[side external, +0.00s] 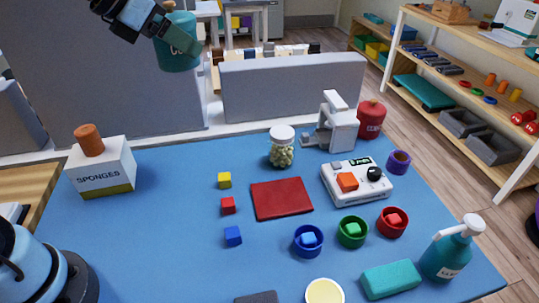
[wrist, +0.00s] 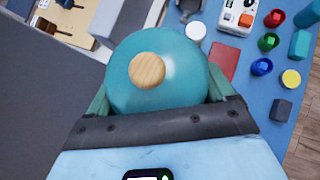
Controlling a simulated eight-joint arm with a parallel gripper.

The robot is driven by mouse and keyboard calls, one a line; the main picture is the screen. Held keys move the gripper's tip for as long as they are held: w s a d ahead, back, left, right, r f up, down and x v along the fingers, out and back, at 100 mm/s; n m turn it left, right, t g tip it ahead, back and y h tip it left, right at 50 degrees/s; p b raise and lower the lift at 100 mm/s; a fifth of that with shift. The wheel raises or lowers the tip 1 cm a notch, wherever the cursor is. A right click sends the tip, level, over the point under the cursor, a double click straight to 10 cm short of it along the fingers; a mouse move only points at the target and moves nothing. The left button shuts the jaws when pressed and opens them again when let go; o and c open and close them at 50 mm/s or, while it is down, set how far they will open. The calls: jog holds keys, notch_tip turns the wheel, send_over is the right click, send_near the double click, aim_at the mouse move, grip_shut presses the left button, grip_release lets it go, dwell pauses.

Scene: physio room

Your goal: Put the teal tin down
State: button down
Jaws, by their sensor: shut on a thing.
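The teal tin (side external: 176,45) is held up in the air at the top of the side external view, beyond the far edge of the blue mat. My gripper (side external: 182,50) is shut on it. In the wrist view the tin's rounded teal lid (wrist: 185,75) with a wooden knob fills the middle, between the two green fingers of my gripper (wrist: 157,95). The tin touches nothing below it. The blue table mat (side external: 165,225) lies lower in the side view.
On the mat stand a sponges box (side external: 100,168) with an orange cylinder on top, a glass jar (side external: 281,150), a red pad (side external: 281,198), small cubes, colored bowls, a white device (side external: 357,185) and a spray bottle (side external: 452,250). The left-middle of the mat is clear. A grey partition (side external: 290,95) stands behind.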

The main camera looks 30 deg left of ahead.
jog(key=shift+s+r, duration=0.1)
jog(key=shift+r, duration=0.05)
jog(key=s+d+f+m+g+h, duration=0.45)
jog(key=d+f+m, duration=0.35)
jog(key=d+f, duration=0.35)
jog(key=s+d+f+m+g+h, duration=0.1)
jog(key=s+d+f+m+g, duration=0.35)
jog(key=s, duration=0.25)
jog(key=s+d+f+m+g, duration=0.35)
jog(key=s+m, duration=0.25)
jog(key=s, duration=0.2)
jog(key=shift+t, duration=0.25)
jog(key=shift+w+a+f, duration=0.1)
jog(key=shift+a+f, duration=0.05)
jog(key=shift+f, duration=1.05)
jog(key=shift+w+a+f, duration=0.1)
jog(key=shift+a+f, duration=0.05)
jog(key=shift+f, duration=1.05)
jog(key=shift+w+a+f, duration=0.1)
jog(key=shift+a+f, duration=0.05)
jog(key=shift+f, duration=1.05)
jog(key=shift+s, duration=0.1)
